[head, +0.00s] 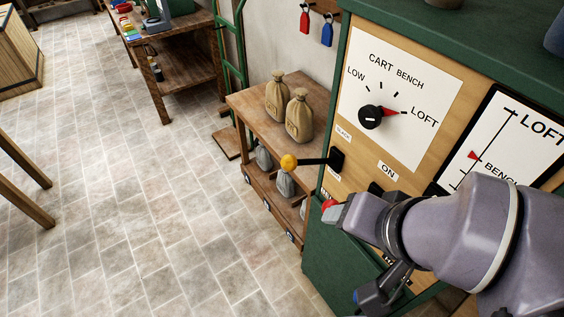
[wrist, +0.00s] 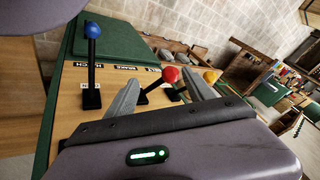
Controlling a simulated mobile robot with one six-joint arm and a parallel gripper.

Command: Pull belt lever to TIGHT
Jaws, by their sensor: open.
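The green and wood control cabinet has several ball-topped levers. A yellow-knobbed lever (head: 288,162) sticks out left from its panel; the small label above it seems to read SLACK, and the one below is too small to read. It also shows in the wrist view (wrist: 210,76), beyond the right finger. A red-knobbed lever (wrist: 170,74) shows between the fingertips in that view, and its knob (head: 328,204) is partly hidden by my gripper in the head view. My gripper (wrist: 162,83) is open and empty. A blue-knobbed lever (wrist: 92,30) stands upright left of the fingers.
A dial (head: 370,117) points to LOFT above the levers, and a gauge plate (head: 490,140) is to its right. A wooden bench (head: 250,108) with sacks (head: 300,115) stands just left of the cabinet. The tiled floor (head: 130,220) is clear in the middle.

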